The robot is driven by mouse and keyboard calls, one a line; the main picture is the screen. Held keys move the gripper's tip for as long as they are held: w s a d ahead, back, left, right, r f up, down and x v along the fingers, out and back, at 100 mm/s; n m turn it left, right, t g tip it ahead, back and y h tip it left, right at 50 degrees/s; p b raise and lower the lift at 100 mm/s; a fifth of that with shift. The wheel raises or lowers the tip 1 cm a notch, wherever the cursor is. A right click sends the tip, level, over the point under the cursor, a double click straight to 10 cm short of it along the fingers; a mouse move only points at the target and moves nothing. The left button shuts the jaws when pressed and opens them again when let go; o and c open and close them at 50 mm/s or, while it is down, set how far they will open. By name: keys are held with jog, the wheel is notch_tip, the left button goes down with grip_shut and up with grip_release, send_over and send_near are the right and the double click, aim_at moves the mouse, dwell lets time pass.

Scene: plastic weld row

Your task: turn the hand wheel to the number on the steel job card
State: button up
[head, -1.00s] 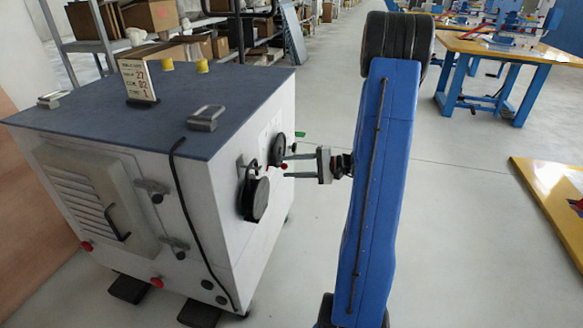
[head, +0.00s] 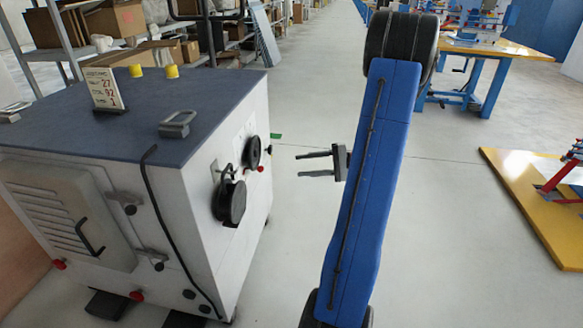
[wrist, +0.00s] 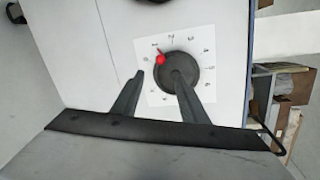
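The hand wheel (head: 252,152) is a dark disc on the side of the white cabinet, with a red knob. In the wrist view, the hand wheel (wrist: 187,69) sits on a white number plate (wrist: 203,88). Its red knob (wrist: 161,60) points to the upper left; the numerals are too small to read surely. The job card (head: 103,89) stands on the cabinet top and seems to show 27, 92 and 1, with small, unclear labels. My gripper (head: 298,165) is open and empty, to the right of the wheel and apart from it. In the wrist view, one finger overlaps the wheel.
A larger black disc (head: 230,202) with a bracket sits on the same cabinet (head: 205,250) face, nearer the camera. A black cable hangs down the cabinet corner. Shelving with boxes (head: 115,20) stands behind. A yellow platform (head: 530,205) lies at right; open floor surrounds my arm.

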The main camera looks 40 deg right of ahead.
jog(key=shift+v, duration=1.8)
jog(key=shift+a, duration=0.15)
jog(key=s+a+r+n+g+h, duration=0.1)
jog(key=a+r+n+g, duration=0.15)
jog(key=a, duration=0.45)
jog(key=s+a+r+n+g, duration=0.1)
jog(key=a+g, duration=0.2)
jog(key=a, duration=0.5)
jog(key=s+a+r+n+g+h, duration=0.1)
jog(key=a+r+n+g, duration=0.15)
jog(key=a, duration=0.45)
jog(key=s+a+r+n+t+h, duration=0.1)
jog(key=s+a+r+n+h, duration=0.3)
jog(key=s+a+n+h, duration=0.3)
jog(key=shift+s+a+h, duration=1.1)
jog(key=shift+s+a, duration=1.4)
jog(key=shift+s, duration=1.3)
jog(key=shift+o, duration=0.3)
